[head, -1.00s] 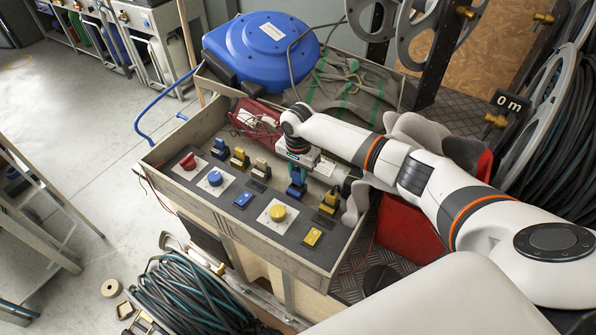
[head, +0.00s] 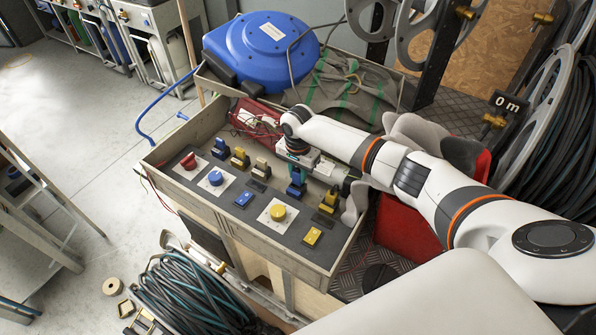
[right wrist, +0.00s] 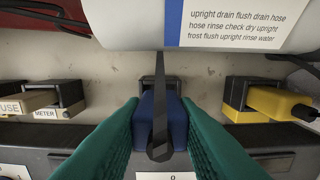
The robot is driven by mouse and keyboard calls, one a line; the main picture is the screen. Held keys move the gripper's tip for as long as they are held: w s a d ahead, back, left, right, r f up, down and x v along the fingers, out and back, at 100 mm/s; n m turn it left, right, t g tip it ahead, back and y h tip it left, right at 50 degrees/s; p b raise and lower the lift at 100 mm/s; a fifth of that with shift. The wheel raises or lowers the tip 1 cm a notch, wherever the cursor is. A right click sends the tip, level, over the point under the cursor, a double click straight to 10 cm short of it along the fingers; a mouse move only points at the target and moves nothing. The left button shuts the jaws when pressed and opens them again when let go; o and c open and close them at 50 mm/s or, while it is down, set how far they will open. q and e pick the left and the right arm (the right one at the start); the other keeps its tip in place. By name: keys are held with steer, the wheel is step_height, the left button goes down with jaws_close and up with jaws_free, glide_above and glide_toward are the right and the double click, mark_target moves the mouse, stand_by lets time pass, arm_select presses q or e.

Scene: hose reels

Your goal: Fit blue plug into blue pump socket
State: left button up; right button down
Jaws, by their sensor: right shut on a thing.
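My right gripper (head: 296,174) reaches down over the control box and is shut on a blue plug (head: 296,190). In the right wrist view its green fingers (right wrist: 162,140) flank the blue plug (right wrist: 174,122), with a dark strap lying over it. The plug's far end is at the mouth of a black socket (right wrist: 152,88). How deep it sits is hidden. No pump label is readable there. Another blue plug (head: 220,148) is at the left end of the row. My left gripper is not in view.
A yellow plug (right wrist: 280,104) sits in the socket to the right, and a beige plug (right wrist: 34,100) to the left. Knobs, including a yellow one (head: 278,212), line the panel in front. The box's wooden rim (head: 240,228) surrounds the panel.

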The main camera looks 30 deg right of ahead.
mark_target(298, 171)
steer(key=shift+f+b, duration=0.35)
steer(key=shift+f, duration=0.95)
steer(key=c, duration=1.1)
jaws_free()
steer(key=shift+o, duration=0.2)
step_height(298, 171, up, 12)
steer(key=shift+f, duration=0.1)
